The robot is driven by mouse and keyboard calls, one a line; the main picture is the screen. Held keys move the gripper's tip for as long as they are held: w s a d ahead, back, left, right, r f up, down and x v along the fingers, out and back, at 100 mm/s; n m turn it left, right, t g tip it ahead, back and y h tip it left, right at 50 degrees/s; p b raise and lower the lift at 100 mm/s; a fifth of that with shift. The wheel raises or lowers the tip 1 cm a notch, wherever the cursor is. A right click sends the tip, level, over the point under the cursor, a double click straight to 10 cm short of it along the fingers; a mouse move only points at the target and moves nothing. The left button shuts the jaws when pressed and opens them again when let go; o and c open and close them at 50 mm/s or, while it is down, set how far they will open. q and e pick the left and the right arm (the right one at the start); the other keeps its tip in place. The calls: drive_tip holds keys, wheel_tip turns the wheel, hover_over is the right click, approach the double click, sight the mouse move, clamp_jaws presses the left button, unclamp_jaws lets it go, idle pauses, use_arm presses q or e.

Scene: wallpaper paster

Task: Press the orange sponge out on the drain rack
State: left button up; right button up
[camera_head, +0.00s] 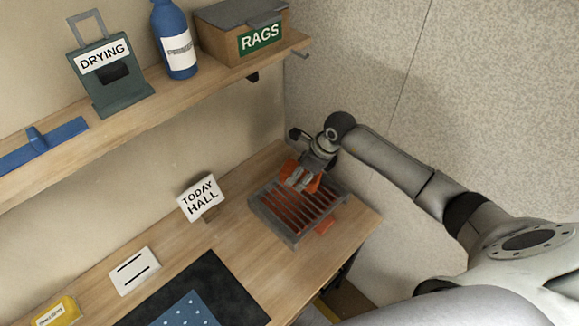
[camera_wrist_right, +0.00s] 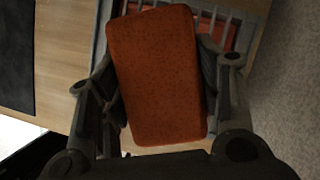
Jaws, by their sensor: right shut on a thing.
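The orange sponge (camera_wrist_right: 155,75) is a rounded block held between the fingers of my right gripper (camera_head: 301,179). In the head view part of the sponge (camera_head: 289,168) shows at the far end of the drain rack, partly hidden by the fingers. The drain rack (camera_head: 268,218) is a grey metal frame with bars over a reddish-orange tray. My right gripper is shut on the sponge at or just above the rack; I cannot tell if the sponge touches the bars. In the right wrist view, the rack (camera_wrist_right: 248,18) shows behind the sponge. My left gripper is not in view.
A TODAY HALL sign (camera_head: 200,197) stands left of the rack. A white card (camera_head: 134,271), a yellow item (camera_head: 58,311) and a dark mat (camera_head: 238,303) with blue patterned paper lie on the bench. A shelf above holds a RAGS box (camera_head: 225,45) and blue bottle (camera_head: 174,40).

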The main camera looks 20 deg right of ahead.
sight(296, 194)
drive_tip(key=shift+w, duration=0.1)
drive_tip(key=shift+s+a+f+b, duration=0.1)
drive_tip(key=shift+s+f+b, duration=0.1)
drive_tip(key=shift+f+b, duration=0.3)
wheel_tip(296, 194, down, 5)
drive_tip(key=b, duration=0.3)
drive_tip(key=shift+w+f, duration=0.1)
drive_tip(key=shift+f, duration=0.05)
drive_tip(key=shift+f+b, duration=0.2)
drive_tip(key=shift+b, duration=0.1)
drive_tip(key=shift+f+b, duration=0.5)
drive_tip(key=shift+f, duration=0.2)
idle(0.7)
drive_tip(key=shift+r, duration=0.1)
